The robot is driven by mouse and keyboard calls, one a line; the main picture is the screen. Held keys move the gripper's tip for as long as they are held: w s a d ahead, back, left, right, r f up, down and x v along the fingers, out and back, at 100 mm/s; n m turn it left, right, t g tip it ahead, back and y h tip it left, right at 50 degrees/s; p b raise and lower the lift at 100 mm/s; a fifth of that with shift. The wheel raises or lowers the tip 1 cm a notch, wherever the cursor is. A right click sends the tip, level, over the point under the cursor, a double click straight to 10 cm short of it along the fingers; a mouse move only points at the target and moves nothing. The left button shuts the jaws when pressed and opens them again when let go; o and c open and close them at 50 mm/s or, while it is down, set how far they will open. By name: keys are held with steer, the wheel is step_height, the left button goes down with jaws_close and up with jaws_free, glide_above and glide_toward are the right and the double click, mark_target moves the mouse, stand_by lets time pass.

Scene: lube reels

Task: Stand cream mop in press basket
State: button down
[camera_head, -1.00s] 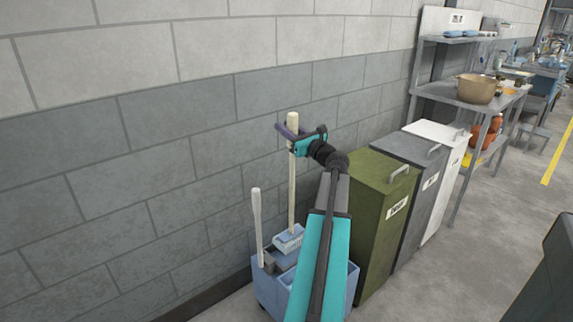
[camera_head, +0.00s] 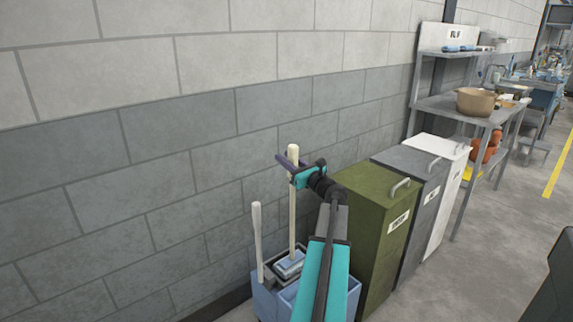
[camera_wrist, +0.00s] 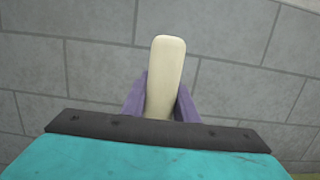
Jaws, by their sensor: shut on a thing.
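The cream mop (camera_head: 292,215) stands roughly upright, and its pole top also fills the middle of the wrist view (camera_wrist: 166,75). My gripper (camera_head: 291,161) is shut on the pole a little below its top; its purple fingers (camera_wrist: 160,103) lie on both sides of the pole. The blue-and-white mop head (camera_head: 290,263) is at the press basket (camera_head: 275,273), whose dark grey rim shows around it on the blue bucket (camera_head: 264,303). The head looks to be inside the rim, but I cannot tell how deep.
A pale handle (camera_head: 257,240) rises from the bucket's left side. A green bin (camera_head: 370,215), grey bin (camera_head: 415,185) and white bin (camera_head: 445,160) stand to the right, before a metal shelf (camera_head: 455,105). The block wall is close behind the bucket.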

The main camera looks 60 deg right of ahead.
steer(key=shift+f, duration=0.8)
steer(key=c, duration=1.4)
jaws_free()
steer(key=shift+s, duration=0.1)
steer(key=v, duration=1.2)
